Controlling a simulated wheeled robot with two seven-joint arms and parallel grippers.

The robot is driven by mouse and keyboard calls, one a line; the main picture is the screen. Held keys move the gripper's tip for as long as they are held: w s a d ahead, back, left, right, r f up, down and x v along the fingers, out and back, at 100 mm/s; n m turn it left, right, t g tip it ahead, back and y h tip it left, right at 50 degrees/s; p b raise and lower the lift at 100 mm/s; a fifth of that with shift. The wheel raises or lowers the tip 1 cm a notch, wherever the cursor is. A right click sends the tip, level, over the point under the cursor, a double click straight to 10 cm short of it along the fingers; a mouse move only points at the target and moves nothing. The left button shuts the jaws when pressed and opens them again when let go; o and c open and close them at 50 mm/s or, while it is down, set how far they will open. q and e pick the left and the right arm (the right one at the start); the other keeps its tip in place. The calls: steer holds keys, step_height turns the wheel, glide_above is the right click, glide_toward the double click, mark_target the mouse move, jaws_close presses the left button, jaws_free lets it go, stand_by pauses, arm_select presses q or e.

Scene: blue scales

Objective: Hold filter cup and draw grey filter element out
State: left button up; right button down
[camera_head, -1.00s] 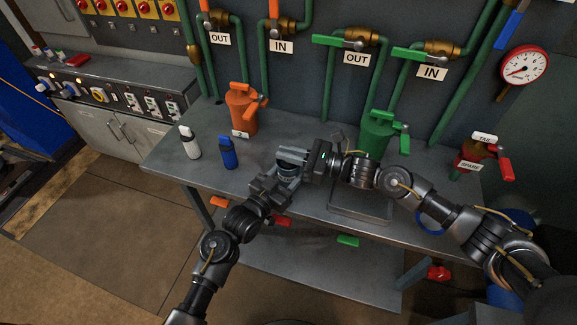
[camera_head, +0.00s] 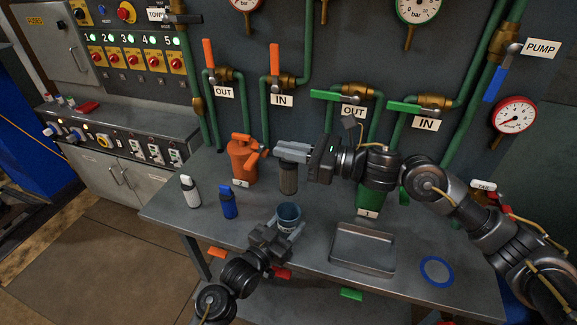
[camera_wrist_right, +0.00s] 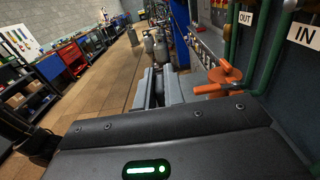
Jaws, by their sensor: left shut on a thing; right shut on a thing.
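The filter cup (camera_head: 289,213) is a small blue-grey cup, upright above the bench's front part in the head view. My left gripper (camera_head: 285,228) is shut on it from the front. The grey filter element (camera_head: 289,181) is a dark grey cylinder hanging upright above the cup, apart from it. My right gripper (camera_head: 293,152) comes in from the right and is shut on its top, which the fingers hide. In the right wrist view the gripper's fingers (camera_wrist_right: 162,90) show, but the element cannot be made out.
An orange housing (camera_head: 243,163) stands just behind left of the element. A white bottle (camera_head: 191,192) and a blue bottle (camera_head: 228,203) stand to the left. An empty metal tray (camera_head: 363,250) and a blue ring (camera_head: 436,271) lie to the right. A green housing (camera_head: 369,200) stands behind the tray.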

stand_by(0.3)
arm_select(q)
steer(key=o, duration=1.1)
steer(key=v, duration=1.2)
